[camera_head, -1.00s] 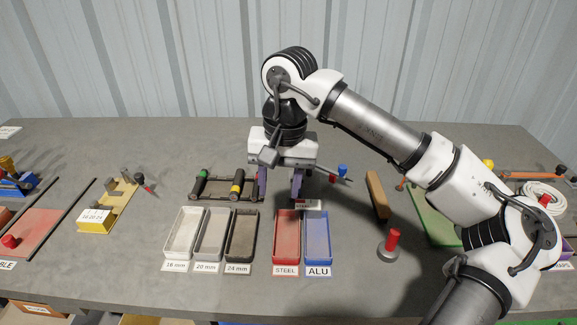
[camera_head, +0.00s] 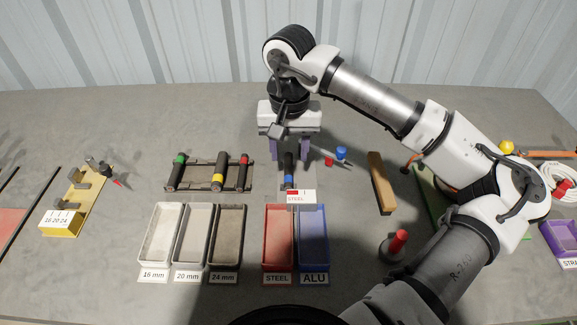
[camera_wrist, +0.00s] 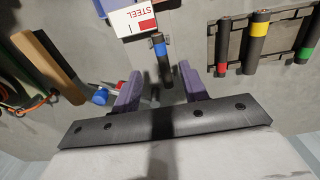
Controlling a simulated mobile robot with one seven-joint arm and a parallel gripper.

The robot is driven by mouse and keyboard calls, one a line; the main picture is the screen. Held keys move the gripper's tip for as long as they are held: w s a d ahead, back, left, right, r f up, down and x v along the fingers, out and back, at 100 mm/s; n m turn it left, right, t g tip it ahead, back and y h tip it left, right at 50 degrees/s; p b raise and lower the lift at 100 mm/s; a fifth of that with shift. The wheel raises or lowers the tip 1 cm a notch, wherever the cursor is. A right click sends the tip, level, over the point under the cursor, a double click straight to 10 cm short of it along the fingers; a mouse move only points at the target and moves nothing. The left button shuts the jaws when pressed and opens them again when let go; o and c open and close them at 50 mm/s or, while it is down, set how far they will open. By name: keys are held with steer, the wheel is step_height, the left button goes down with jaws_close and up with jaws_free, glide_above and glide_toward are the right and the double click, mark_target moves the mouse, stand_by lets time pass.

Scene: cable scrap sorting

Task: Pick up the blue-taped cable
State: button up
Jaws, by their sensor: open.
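The blue-taped cable (camera_head: 288,168) is a short dark piece with a blue band. It lies on a small grey plate behind the STEEL sign, and it also shows in the wrist view (camera_wrist: 161,50). My gripper (camera_head: 289,155) is open above the far part of the cable, with its purple fingers on either side. In the wrist view my gripper (camera_wrist: 158,72) has the cable's dark length running between the fingers, while the blue band shows beyond the fingertips. I see no contact, and the exact height gap cannot be told.
A rack (camera_head: 208,173) with green-, yellow- and red-banded cables stands to the left. A blue-and-red tool (camera_head: 340,155) lies close to the right finger. The STEEL sign (camera_head: 301,196), red tray (camera_head: 278,237) and blue tray (camera_head: 313,235) are in front. A wooden block (camera_head: 381,182) is farther right.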

mark_target(288, 173)
steer(key=shift+w+a+f+p, duration=0.15)
steer(key=shift+f+p, duration=0.5)
steer(key=shift+f, duration=1.15)
steer(key=shift+w+d+f+p, duration=0.15)
steer(key=shift+f+p, duration=0.45)
steer(key=shift+f, duration=1.2)
steer(key=shift+a, duration=0.1)
steer(key=shift+c, duration=0.2)
jaws_close()
